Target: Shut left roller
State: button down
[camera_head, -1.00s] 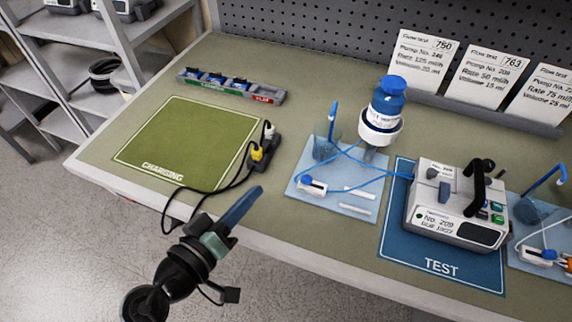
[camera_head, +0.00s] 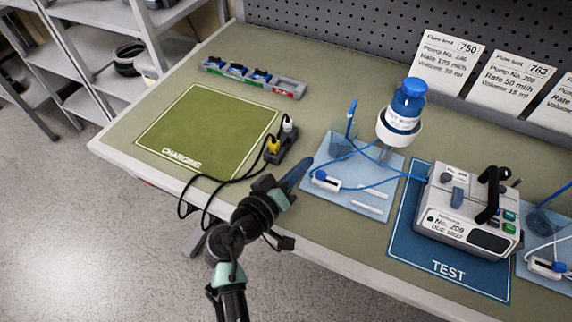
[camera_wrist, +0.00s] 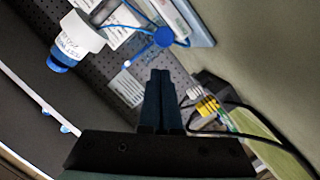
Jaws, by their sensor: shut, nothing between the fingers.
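The left roller (camera_head: 325,180) is a small white clamp with a blue wheel. It lies on the left light-blue mat (camera_head: 342,200), with blue tubing running from it. In the wrist view a round blue wheel (camera_wrist: 163,37), likely this roller's, shows just beyond the fingertips. My gripper (camera_head: 303,167) is shut and empty. In the head view its dark blue fingers point up and right, close to the left of the roller; I cannot tell whether they touch. In the wrist view the closed fingers (camera_wrist: 160,80) point at the scene ahead.
A blue-capped bottle in a white holder (camera_head: 400,122) stands behind the mat. Pump No. 209 (camera_head: 468,212) sits on the TEST mat (camera_head: 420,248) to the right. A power strip (camera_head: 282,145) with black cables is left of my gripper. The green charging area (camera_head: 205,130) is empty.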

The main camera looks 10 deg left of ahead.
aim_at(321, 175)
jog(key=shift+s+d+f, duration=0.25)
jog(key=shift+d+f, duration=0.4)
jog(key=d, duration=0.1)
jog(key=s+d, duration=0.1)
jog(key=d, duration=0.1)
jog(key=shift+s+d, duration=0.1)
jog(key=shift+d, duration=0.15)
jog(key=shift+r, duration=0.1)
